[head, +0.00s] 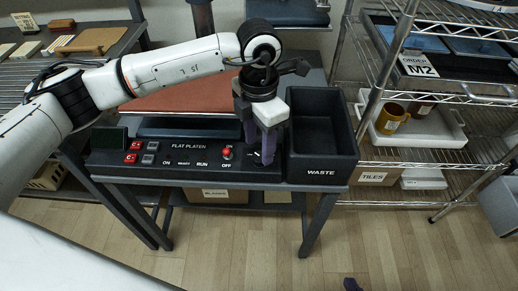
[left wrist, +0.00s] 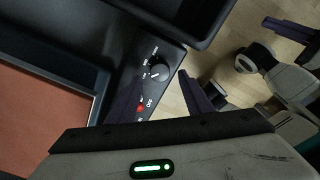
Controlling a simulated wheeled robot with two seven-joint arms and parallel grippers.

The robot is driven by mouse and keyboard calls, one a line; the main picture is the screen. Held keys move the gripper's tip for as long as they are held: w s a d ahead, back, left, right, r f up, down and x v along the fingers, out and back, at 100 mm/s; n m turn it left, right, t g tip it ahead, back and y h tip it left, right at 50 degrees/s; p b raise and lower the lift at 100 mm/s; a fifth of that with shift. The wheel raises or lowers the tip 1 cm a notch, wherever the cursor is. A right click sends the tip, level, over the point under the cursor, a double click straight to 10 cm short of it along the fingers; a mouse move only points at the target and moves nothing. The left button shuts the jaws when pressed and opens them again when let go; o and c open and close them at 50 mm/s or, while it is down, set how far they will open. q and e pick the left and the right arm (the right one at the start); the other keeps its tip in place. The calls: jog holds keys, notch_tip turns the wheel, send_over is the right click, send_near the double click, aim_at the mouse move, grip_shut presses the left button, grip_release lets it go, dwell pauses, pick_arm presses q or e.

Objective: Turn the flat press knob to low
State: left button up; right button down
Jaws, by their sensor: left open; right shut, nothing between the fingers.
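The flat press knob (left wrist: 159,70) is a small round black dial on the dark control panel (head: 195,169) marked FLAT PLATEN. A pale pointer line shows on it, with small white labels around its left side, too small to read surely. My left gripper (head: 264,160) points down over the panel's right end and hides most of the knob in the head view. In the left wrist view its purple fingers (left wrist: 160,80) are open, one on each side of the knob; contact cannot be told. My right gripper (left wrist: 290,30) is apart from the press, shut and empty.
A red-tipped switch (head: 226,154) marked ON and OFF is left of the knob. A black WASTE bin (head: 321,172) stands close on the right. Red buttons (head: 131,158) are at the panel's left. A wire shelf (head: 410,150) stands further right.

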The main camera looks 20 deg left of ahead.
aim_at(259, 157)
pick_arm(q)
notch_tip(259, 157, up, 7)
dwell(0.3)
dwell(0.4)
